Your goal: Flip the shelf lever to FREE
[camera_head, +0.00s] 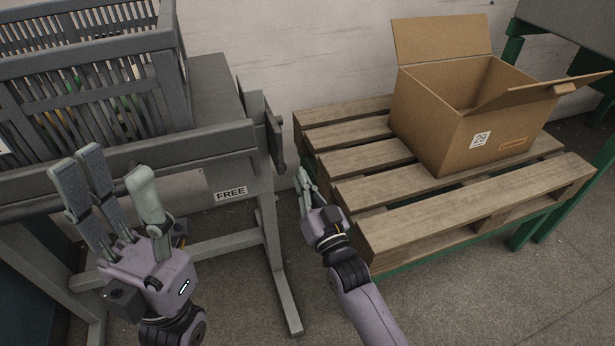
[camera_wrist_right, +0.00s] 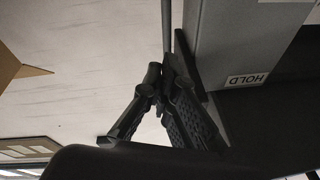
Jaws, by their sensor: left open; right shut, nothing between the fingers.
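The grey metal shelf (camera_head: 222,90) stands at the left in the head view, with a FREE label (camera_head: 231,193) below its front beam. A dark flat bar (camera_head: 275,140) at its right end looks like the lever; its exact setting is unclear. The right wrist view shows a HOLD label (camera_wrist_right: 247,79), upside down, on the shelf's side. My right gripper (camera_head: 302,180) is shut and empty, just right of and below the bar. In the right wrist view its fingers (camera_wrist_right: 160,85) overlap a dark bar; contact is unclear. My left gripper (camera_head: 118,172) is open and empty in front of the shelf.
A grey slatted crate (camera_head: 160,85) sits on the shelf. A wooden pallet (camera_head: 430,205) on a green frame stands close to the right of my right gripper and bears an open cardboard box (camera_head: 430,115). A narrow floor gap separates shelf and pallet.

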